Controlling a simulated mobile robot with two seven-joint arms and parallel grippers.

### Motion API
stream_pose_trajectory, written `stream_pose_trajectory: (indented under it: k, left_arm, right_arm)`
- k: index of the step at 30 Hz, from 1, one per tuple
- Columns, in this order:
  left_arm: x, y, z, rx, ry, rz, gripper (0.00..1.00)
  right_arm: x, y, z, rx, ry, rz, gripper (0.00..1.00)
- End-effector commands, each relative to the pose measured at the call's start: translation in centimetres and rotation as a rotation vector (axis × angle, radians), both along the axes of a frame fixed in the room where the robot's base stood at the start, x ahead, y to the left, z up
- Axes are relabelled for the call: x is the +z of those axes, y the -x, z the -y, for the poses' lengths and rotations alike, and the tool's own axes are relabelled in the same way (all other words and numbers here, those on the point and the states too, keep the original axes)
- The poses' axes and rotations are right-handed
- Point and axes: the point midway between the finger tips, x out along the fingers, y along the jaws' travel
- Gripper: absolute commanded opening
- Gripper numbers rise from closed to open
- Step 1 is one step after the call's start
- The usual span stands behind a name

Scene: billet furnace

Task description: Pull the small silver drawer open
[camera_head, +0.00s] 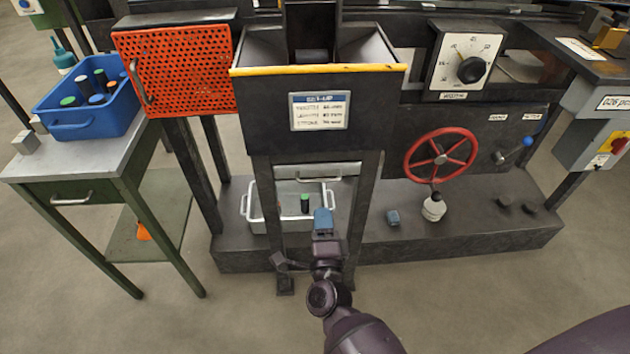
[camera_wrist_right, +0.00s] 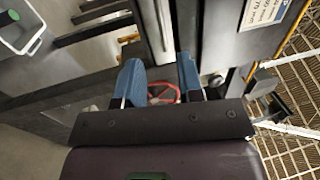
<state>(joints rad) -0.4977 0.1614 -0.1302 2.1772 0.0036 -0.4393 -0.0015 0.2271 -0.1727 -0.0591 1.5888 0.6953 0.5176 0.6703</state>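The small silver drawer (camera_head: 290,171) sits under the black hopper, between the machine's front legs, with a bar handle (camera_head: 318,180) across its front. It appears closed. In the right wrist view a silver strip that looks like the drawer front (camera_wrist_right: 150,30) runs up beyond the fingers. My right gripper (camera_head: 323,220) is below and in front of the drawer, apart from the handle. Its blue fingers show spread with a gap between them in the right wrist view (camera_wrist_right: 160,82), and nothing is held. My left gripper is out of view.
A silver bin (camera_head: 259,226) holding a green-capped cylinder stands on the machine base below the drawer. The machine's dark front legs flank the gripper. A red handwheel (camera_head: 440,155) is to the right, and a green table (camera_head: 85,165) with a blue crate (camera_head: 80,122) is left.

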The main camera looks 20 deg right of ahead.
Motion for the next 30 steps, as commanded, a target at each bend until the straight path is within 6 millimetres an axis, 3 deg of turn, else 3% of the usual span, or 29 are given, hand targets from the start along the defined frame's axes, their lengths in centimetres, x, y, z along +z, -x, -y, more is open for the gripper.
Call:
stream_pose_trajectory:
  k: [18, 30]
  left_arm:
    - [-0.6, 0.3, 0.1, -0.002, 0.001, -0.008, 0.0]
    - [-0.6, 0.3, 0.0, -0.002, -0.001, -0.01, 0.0]
  right_arm:
    - [1.7, -8.3, 2.3, 0.001, 0.001, 0.002, 0.34]
    - [2.1, -10.0, 2.9, 0.001, 0.001, 0.001, 0.34]
